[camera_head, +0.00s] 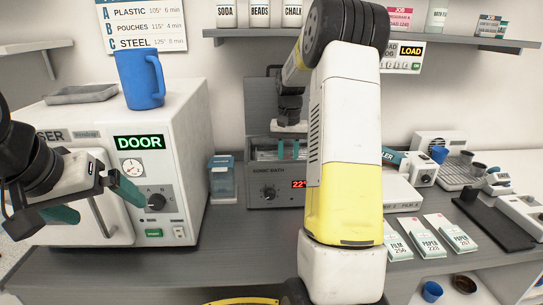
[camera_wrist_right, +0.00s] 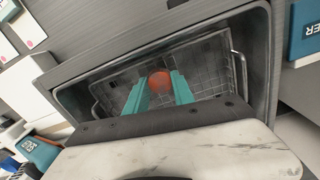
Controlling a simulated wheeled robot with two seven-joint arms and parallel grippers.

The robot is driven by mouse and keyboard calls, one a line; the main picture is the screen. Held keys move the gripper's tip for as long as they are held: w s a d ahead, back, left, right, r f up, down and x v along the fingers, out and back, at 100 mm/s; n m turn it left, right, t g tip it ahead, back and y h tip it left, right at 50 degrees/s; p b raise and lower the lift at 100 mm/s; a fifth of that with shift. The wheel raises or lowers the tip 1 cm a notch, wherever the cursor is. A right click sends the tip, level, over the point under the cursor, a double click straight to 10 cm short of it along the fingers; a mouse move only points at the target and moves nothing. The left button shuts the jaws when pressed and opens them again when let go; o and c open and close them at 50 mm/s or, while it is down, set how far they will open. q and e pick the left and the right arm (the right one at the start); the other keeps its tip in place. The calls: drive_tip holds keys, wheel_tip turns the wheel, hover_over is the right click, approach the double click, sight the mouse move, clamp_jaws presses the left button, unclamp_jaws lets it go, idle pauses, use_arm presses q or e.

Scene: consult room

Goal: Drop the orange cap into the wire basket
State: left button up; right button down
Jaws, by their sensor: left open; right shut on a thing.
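The orange cap (camera_wrist_right: 159,81) is between the teal fingertips of my right gripper (camera_wrist_right: 160,90) in the right wrist view. The gripper is shut on it, over the wire basket (camera_wrist_right: 212,72) in the open tank of the sonic bath (camera_wrist_right: 68,97). The height of the cap above the mesh is hard to tell. In the head view my right gripper (camera_head: 288,149) points down at the sonic bath (camera_head: 262,194); the cap cannot be made out there. My left gripper (camera_head: 95,201) is open and empty, in front of the white machine with the DOOR display (camera_head: 139,142).
My right arm hides part of the bench's middle. A blue mug (camera_head: 137,80) stands on the white machine. A blue-lidded container (camera_head: 222,180) stands left of the bath. Several pouch packets (camera_head: 408,236) lie right of my arm. A shelf (camera_head: 465,38) runs above.

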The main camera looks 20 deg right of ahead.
drive_tip(key=shift+f, duration=0.35)
drive_tip(key=c, duration=1.1)
unclamp_jaws()
drive_tip(key=shift+r, duration=0.15)
wheel_tip(320, 180, up, 8)
drive_tip(key=shift+r, duration=0.15)
drive_tip(key=s+a+r+n+t+y, duration=0.1)
drive_tip(key=s+a+r+n+t, duration=0.1)
drive_tip(key=s+a+r, duration=0.4)
drive_tip(key=s+a+r+n+t, duration=0.15)
drive_tip(key=s+a, duration=0.25)
drive_tip(key=s, duration=0.4)
drive_tip(key=shift+s+a+f+n+t+y, duration=0.35)
drive_tip(key=shift+s+a, duration=0.7)
drive_tip(key=shift+s, duration=1.15)
drive_tip(key=shift+s+a+f+n+t+y, duration=0.1)
drive_tip(key=shift+s+a+f+n+t, duration=0.35)
drive_tip(key=shift+s+a, duration=1.2)
drive_tip(key=shift+s+a+f+n+t+y, duration=0.15)
drive_tip(key=shift+s+a+f+t, duration=0.4)
drive_tip(key=shift+s, duration=2.2)
